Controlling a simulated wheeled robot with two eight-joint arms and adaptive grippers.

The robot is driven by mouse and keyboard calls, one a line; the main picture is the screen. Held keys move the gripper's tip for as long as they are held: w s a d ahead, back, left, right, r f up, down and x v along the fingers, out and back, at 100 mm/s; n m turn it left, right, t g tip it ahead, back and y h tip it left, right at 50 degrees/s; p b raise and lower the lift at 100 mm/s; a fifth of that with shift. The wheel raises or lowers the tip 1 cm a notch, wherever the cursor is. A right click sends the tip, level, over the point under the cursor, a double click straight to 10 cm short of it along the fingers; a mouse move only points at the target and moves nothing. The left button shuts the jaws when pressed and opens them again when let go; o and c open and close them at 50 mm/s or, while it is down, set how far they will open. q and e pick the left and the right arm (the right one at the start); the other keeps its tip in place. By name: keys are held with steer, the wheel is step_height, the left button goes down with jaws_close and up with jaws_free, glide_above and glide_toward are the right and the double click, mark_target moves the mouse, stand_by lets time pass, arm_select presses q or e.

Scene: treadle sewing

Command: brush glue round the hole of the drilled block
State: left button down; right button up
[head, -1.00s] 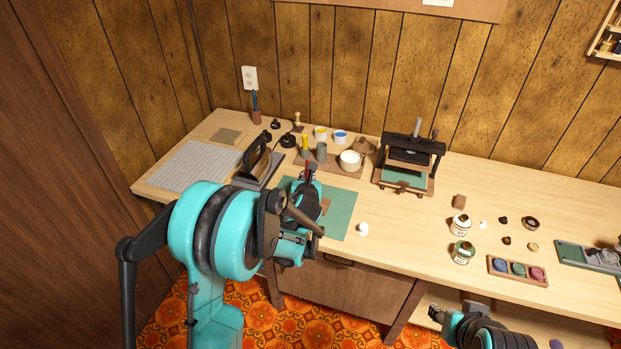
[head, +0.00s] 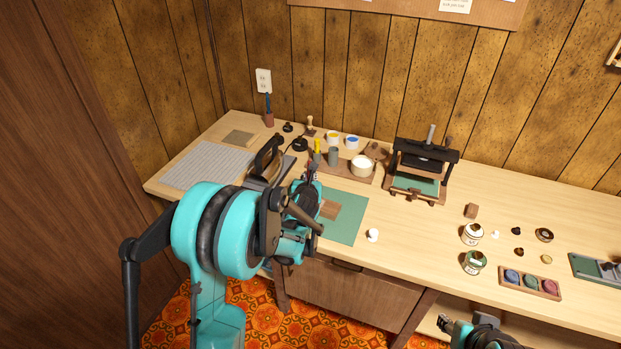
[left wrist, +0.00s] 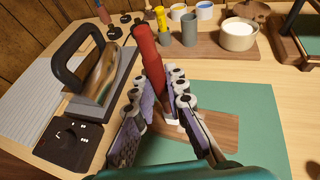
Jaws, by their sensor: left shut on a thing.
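My left gripper (left wrist: 172,98) is shut on a brush with a red handle (left wrist: 147,45), held tilted. The brush's pale lower end (left wrist: 172,121) is down at a flat brown wooden block (left wrist: 218,130). Whether it touches the block, I cannot tell. The block lies on a green mat (left wrist: 265,105) and also shows in the head view (head: 331,209). No hole shows; my fingers cover part of the block. A cream pot with white contents (left wrist: 239,38) stands on a wooden board behind the mat. My right gripper (head: 444,323) is low at the bottom, in front of the table; its opening is unclear.
A black-handled iron-like tool (left wrist: 95,70) stands left of the mat. Yellow and grey cylinders (left wrist: 190,30) stand behind. A black press (head: 421,168) is at the back right. A small white object (head: 373,235) sits at the mat's right corner. Jars (head: 472,234) stand further right.

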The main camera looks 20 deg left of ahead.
arm_select(q)
steer(key=shift+d, duration=0.1)
stand_by(0.3)
steer(key=d, duration=0.5)
steer(key=shift+s+d+b, duration=0.35)
steer(key=shift+d, duration=0.05)
stand_by(0.6)
steer(key=shift+f, duration=0.1)
steer(key=shift+a, duration=0.15)
stand_by(0.4)
